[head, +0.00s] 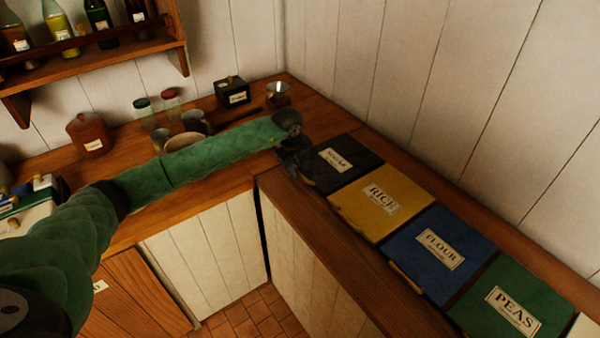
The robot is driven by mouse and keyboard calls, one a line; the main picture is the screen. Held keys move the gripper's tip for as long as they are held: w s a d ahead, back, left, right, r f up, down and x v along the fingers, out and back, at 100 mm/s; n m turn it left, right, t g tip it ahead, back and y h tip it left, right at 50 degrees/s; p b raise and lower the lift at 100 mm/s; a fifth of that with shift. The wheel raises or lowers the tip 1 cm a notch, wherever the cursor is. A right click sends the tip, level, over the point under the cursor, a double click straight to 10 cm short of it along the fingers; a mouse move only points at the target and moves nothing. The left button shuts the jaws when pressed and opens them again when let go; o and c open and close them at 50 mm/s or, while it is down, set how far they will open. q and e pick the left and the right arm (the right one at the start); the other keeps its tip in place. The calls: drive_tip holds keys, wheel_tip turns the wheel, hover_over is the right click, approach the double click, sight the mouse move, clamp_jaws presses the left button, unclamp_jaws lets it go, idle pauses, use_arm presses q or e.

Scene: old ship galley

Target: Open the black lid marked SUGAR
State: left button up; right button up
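The black lid (348,175) lies flat in the counter at the far end of a row of coloured lids. Its small pale label is hard to read at this size. My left arm, in a green quilted sleeve, reaches in from the left. My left gripper (297,167) is dark and sits at the left edge of the black lid, close to it or touching it. It hides part of that edge, and I cannot see whether its fingers are open or shut. My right gripper is not in view.
Yellow RICE (370,220), blue FLOUR (410,262) and green PEAS (535,290) lids lie flat nearer me. A black box (232,93), metal cup (278,93), jars and brown canister (88,135) stand on the back counter. A bottle shelf (100,58) hangs upper left.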

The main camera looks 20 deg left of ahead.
use_arm(q)
drive_tip(key=shift+f, duration=0.6)
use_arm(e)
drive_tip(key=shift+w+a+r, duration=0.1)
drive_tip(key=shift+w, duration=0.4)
use_arm(q)
drive_tip(key=shift+d, duration=0.1)
clamp_jaws()
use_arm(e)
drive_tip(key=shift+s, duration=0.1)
use_arm(q)
drive_tip(key=shift+w, duration=0.1)
